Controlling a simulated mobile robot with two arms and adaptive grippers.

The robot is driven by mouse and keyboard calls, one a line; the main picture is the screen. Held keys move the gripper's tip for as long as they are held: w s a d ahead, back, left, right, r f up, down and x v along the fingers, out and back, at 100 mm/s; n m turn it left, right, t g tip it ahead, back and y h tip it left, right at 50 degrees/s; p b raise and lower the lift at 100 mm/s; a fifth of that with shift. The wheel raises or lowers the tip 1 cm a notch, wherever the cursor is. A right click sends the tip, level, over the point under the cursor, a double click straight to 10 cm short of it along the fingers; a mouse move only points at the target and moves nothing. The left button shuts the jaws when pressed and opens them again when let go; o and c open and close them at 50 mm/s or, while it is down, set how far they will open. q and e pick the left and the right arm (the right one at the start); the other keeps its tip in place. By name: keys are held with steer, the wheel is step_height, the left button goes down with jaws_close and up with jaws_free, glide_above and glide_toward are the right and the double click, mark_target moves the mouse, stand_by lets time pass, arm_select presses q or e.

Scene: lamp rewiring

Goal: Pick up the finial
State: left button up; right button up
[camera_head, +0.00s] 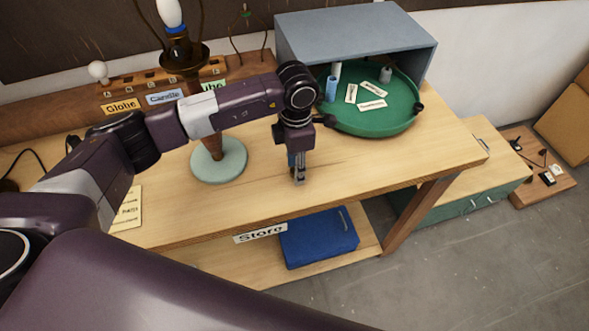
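I cannot make out the finial for certain. A small grey knob-like piece (386,75) sits in the round green tray (398,128) at the back right, too small to name. My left gripper (299,181) points down over the bare wooden tabletop, right of the lamp's pale green base (219,160) and in front of the tray. Its fingers look close together, seen nearly edge-on, and I cannot tell whether they are open or hold anything small. My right gripper is not in view.
The lamp (186,57) stands behind my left forearm, with a white bulb (169,12) on top. A blue case (318,238) sits on the lower shelf. The tabletop's right side is clear.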

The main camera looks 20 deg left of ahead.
arm_select(q)
steer(key=c, duration=0.9)
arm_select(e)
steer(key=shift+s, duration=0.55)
arm_select(q)
steer(key=shift+c, duration=0.2)
steer(key=shift+r, duration=0.15)
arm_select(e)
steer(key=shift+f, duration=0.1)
